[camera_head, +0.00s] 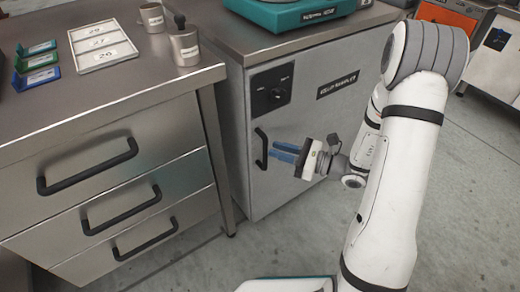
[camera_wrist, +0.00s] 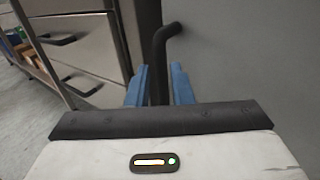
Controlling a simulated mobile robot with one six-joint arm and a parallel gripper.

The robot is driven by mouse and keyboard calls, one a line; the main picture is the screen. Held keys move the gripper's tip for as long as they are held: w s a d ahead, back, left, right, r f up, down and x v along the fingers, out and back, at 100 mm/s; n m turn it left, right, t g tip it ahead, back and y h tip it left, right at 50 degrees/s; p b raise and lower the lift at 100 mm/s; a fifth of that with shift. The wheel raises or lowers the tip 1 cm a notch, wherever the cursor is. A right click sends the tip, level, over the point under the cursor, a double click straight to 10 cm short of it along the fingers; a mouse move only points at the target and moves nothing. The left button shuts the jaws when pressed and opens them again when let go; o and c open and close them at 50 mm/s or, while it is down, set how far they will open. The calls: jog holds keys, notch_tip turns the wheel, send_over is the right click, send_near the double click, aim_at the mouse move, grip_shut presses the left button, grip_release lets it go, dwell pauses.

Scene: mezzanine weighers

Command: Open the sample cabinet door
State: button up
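The sample cabinet door (camera_head: 310,150) is a grey metal front, and it appears closed. Its black vertical handle (camera_head: 261,149) is near the door's left edge. My gripper (camera_head: 273,152) points at the handle from the right, with its blue fingers close to it. In the wrist view the two blue fingers (camera_wrist: 160,86) are apart, and the handle (camera_wrist: 160,55) rises between them. I cannot tell whether the fingers reach around the bar or stop just short of it. Neither finger clearly touches it.
A steel drawer unit (camera_head: 95,125) with black handles stands left of the cabinet. Its top holds a tray (camera_head: 103,46), blue and green holders, a metal cup (camera_head: 152,18) and a metal weight-like pot (camera_head: 185,46). A teal scale (camera_head: 300,12) sits on the cabinet. Grey floor is clear in front.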

jog(key=b+x, duration=0.1)
jog(key=x, duration=0.3)
jog(key=shift+w+a, duration=0.1)
jog(key=shift+a, duration=0.2)
grip_shut()
